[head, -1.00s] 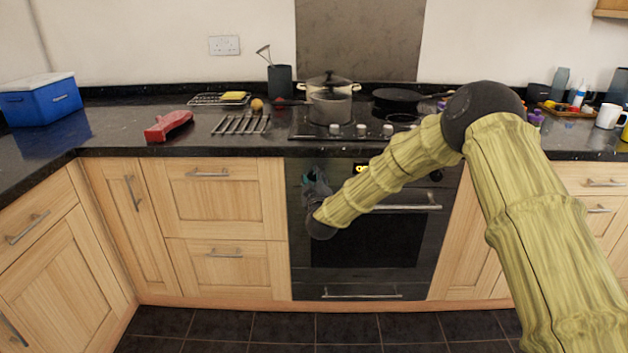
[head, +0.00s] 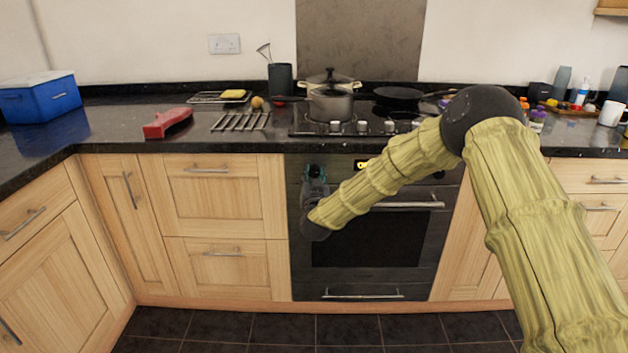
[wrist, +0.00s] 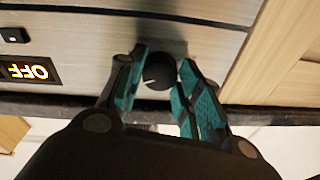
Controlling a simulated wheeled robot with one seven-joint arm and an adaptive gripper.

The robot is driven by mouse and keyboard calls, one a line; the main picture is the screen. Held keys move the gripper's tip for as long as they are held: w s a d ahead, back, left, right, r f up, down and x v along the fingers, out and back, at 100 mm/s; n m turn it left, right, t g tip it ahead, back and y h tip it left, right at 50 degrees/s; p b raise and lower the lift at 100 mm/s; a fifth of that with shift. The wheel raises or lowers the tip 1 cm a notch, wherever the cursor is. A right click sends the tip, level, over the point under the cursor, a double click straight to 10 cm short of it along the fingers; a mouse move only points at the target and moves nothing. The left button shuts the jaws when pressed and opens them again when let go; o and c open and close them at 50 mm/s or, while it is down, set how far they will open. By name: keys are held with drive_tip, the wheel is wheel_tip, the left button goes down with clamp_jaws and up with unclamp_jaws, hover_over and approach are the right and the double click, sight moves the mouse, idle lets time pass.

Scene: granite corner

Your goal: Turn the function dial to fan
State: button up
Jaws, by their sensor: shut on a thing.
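The function dial (wrist: 159,73) is a dark round knob with a light pointer mark on the oven's front panel. In the wrist view my gripper (wrist: 162,84) has its two teal-padded fingers on either side of the dial, shut on it. In the head view my gripper (head: 315,176) is at the upper left of the oven front, and the dial is hidden behind it. The oven display (wrist: 30,71) reads "OFF", seen upside down in the wrist view. It also glows yellow in the head view (head: 362,165). The dial's labels are not readable.
The oven (head: 370,250) has a long door handle (head: 405,206) right of my gripper. Above are the hob with a pot (head: 330,104) and a pan (head: 398,93). Wooden drawers (head: 222,196) lie to the left.

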drive_tip(key=m+h+b, duration=0.1)
drive_tip(key=m, duration=0.5)
drive_tip(key=shift+f+b, duration=0.15)
drive_tip(key=shift+b, duration=0.25)
drive_tip(key=m+h+b, duration=0.1)
drive_tip(key=m, duration=0.4)
drive_tip(key=shift+a, duration=0.1)
drive_tip(key=shift+m, duration=0.4)
drive_tip(key=o, duration=1)
drive_tip(key=shift+o, duration=0.2)
drive_tip(key=shift+s, duration=0.1)
drive_tip(key=s+a, duration=0.1)
drive_tip(key=s, duration=1)
drive_tip(key=shift+s+f, duration=0.35)
drive_tip(key=shift+f, duration=0.1)
